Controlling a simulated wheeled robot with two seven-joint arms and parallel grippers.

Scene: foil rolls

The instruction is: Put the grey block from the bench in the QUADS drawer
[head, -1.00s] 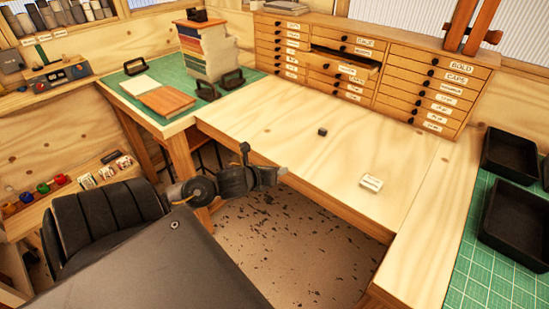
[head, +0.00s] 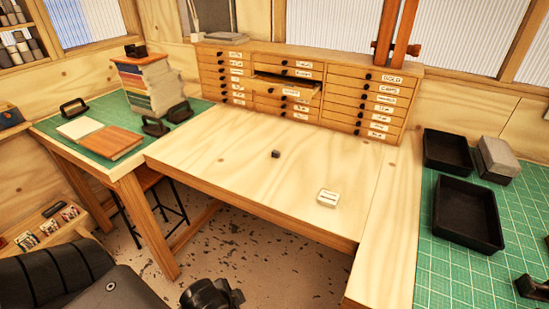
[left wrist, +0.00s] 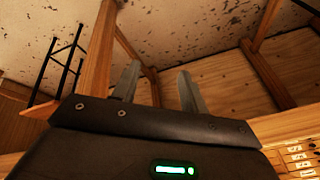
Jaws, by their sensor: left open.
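The small dark grey block (head: 276,154) lies on the pale wooden bench (head: 215,155), near its middle. Behind it stands a wooden drawer cabinet (head: 262,115) with labelled drawers in three columns. One drawer (head: 288,91) in the middle column is pulled partly out; its label is too small to read surely. In the left wrist view my left gripper (left wrist: 158,80) is open with nothing between its fingers, with floor and wooden bench parts beyond. In the head view only part of my left arm shows at the bottom edge, well short of the block. My right gripper is not seen.
A small white labelled box (head: 328,198) sits on the bench, right of the block. Black trays (head: 468,213) and a grey-topped block (head: 497,157) stand on the green mat at right. Books (head: 150,85) stand at left. The bench around the block is clear.

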